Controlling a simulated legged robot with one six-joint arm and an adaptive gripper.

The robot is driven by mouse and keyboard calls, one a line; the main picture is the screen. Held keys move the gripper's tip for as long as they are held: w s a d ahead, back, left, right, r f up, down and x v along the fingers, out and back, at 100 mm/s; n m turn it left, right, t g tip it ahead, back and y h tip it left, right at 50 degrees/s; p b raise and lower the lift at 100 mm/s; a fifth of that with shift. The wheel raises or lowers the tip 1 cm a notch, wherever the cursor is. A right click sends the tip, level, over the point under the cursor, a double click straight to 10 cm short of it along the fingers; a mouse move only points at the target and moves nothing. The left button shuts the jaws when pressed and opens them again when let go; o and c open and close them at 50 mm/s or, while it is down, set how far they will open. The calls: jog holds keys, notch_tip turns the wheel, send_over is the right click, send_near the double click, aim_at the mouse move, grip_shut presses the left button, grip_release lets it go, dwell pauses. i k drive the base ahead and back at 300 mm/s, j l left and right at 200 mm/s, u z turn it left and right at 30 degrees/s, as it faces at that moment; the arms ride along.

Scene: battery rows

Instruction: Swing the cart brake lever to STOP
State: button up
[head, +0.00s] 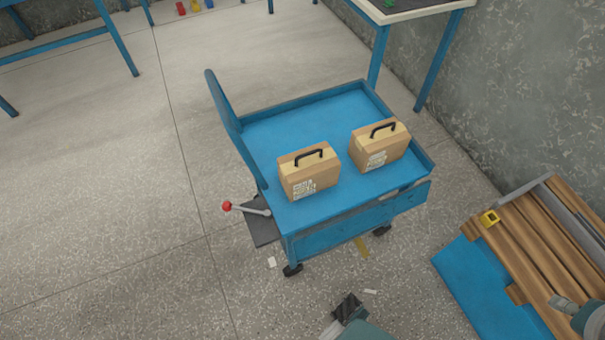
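The blue cart (300,125) stands in the middle of the head view. Its brake lever (248,210) is a grey rod with a red ball knob (227,206), at the cart's lower left side. The rod points left from its pivot, over a dark plate (262,232). I can read no STOP mark. My gripper (347,306) is dark and low at the bottom middle, below and right of the lever and apart from it. Its fingers are too small and foreshortened to tell open from shut.
Two tan cases (309,172) (379,147) with black handles sit on the cart. A wooden slatted pallet (535,245) with a yellow item (490,219) and a blue sheet (478,285) lie at right. A table (420,8) and grey wall are behind. Floor left of the cart is clear.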

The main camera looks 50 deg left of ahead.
aim_at(227, 206)
jog(key=l+u, duration=0.15)
jog(key=u, duration=1.45)
jog(key=k+l+u, duration=0.3)
jog(key=k, duration=0.15)
